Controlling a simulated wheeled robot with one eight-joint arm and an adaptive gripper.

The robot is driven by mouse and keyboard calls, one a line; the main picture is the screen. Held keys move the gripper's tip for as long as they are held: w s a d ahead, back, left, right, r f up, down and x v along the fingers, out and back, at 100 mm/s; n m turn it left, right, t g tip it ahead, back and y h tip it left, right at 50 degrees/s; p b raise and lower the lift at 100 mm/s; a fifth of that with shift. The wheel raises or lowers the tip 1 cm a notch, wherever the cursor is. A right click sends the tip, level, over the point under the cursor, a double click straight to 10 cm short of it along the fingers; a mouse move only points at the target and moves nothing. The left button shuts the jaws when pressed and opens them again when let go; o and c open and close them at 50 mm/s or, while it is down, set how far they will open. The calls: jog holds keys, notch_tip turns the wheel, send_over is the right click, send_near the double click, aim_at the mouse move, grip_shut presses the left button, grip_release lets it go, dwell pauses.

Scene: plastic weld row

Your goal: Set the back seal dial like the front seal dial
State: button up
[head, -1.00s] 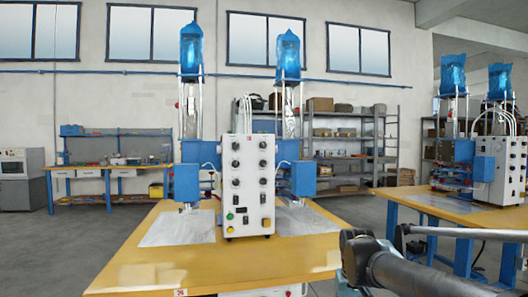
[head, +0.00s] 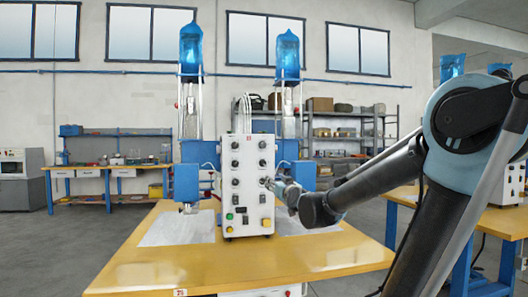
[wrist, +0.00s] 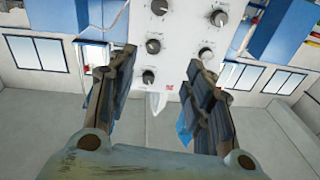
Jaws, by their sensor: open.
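A white control panel (head: 248,206) on the welding machine carries two columns of black dials. Among them are an upper left dial (head: 235,145) and an upper right dial (head: 262,144). Labels are too small to read, so I cannot tell which dials are front seal and back seal, nor their settings. In the wrist view, which looks upside down, my gripper (wrist: 160,60) is open and empty. One dial (wrist: 148,76) and another dial (wrist: 153,46) show between its fingers, apart from them. In the head view my gripper (head: 273,184) is at the panel's right side.
The panel stands on a yellow table (head: 150,270) with grey sheets on both sides. Below the dials are a green button (head: 229,216) and a yellow button (head: 229,229). Blue machine housings (head: 186,183) flank the panel. The table's front is clear.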

aim_at(263, 146)
jog(key=w+a+r+t, duration=0.1)
jog(key=w+a+r, duration=0.1)
jog(key=w+r, duration=0.2)
jog(key=w+a+r+m+t+h, duration=0.1)
jog(key=w+a+r, duration=0.1)
jog(key=w+r, duration=0.3)
jog(key=w+a+r+m+t, duration=0.1)
jog(key=w+r, duration=0.3)
jog(key=w, duration=0.5)
jog(key=shift+w+a+r+t+h, duration=0.2)
jog(key=shift+a+t+h, duration=0.25)
jog(key=shift+a, duration=0.2)
jog(key=c, duration=1)
